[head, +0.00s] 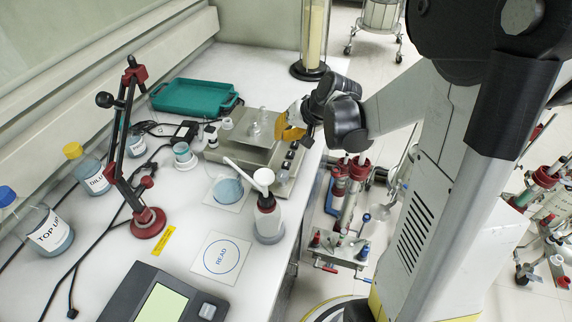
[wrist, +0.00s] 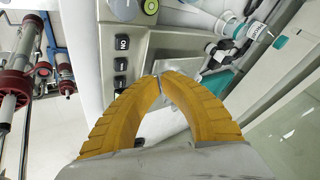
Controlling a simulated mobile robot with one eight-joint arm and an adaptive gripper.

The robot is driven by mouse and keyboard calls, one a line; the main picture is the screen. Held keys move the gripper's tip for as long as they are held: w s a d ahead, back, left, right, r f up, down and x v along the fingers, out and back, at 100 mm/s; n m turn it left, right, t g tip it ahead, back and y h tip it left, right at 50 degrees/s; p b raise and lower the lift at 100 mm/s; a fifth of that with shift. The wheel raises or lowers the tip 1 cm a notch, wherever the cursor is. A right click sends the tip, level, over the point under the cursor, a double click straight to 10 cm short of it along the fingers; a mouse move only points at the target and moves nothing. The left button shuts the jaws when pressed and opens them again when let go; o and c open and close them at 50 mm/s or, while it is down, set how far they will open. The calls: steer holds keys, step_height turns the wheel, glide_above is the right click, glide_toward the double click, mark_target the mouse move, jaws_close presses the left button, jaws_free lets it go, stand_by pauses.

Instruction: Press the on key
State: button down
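A grey bench device (head: 231,150) with a steel plate on top stands near the bench's right edge. Several dark keys (head: 286,165) line its side. In the wrist view, three dark keys sit in a row on the pale panel left of my fingers. The one farthest from the fingers (wrist: 122,43) has white lettering that seems to read ON, turned round; the lettering on the middle key (wrist: 120,64) and nearest key (wrist: 119,82) is unclear. My gripper (wrist: 161,76) has yellow fingers whose tips meet, with nothing between them. In the head view my gripper (head: 285,129) is over the device's far right part, apart from the keys.
A tall cylinder (head: 313,40) stands behind, and a teal tray (head: 194,96) lies at the back left. The floor drops away right.

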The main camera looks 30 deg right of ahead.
mark_target(283, 163)
step_height(283, 163, down, 8)
steer(key=b, duration=0.6)
steer(key=shift+f, duration=0.15)
stand_by(1.0)
steer(key=shift+f+b, duration=0.3)
steer(key=shift+b, duration=0.2)
steer(key=shift+f+b, duration=0.4)
steer(key=shift+f, duration=0.05)
stand_by(0.4)
stand_by(0.4)
steer(key=shift+r+p, duration=0.7)
steer(key=shift+r, duration=0.2)
steer(key=shift+r, duration=0.1)
step_height(283, 163, up, 5)
steer(key=p, duration=0.4)
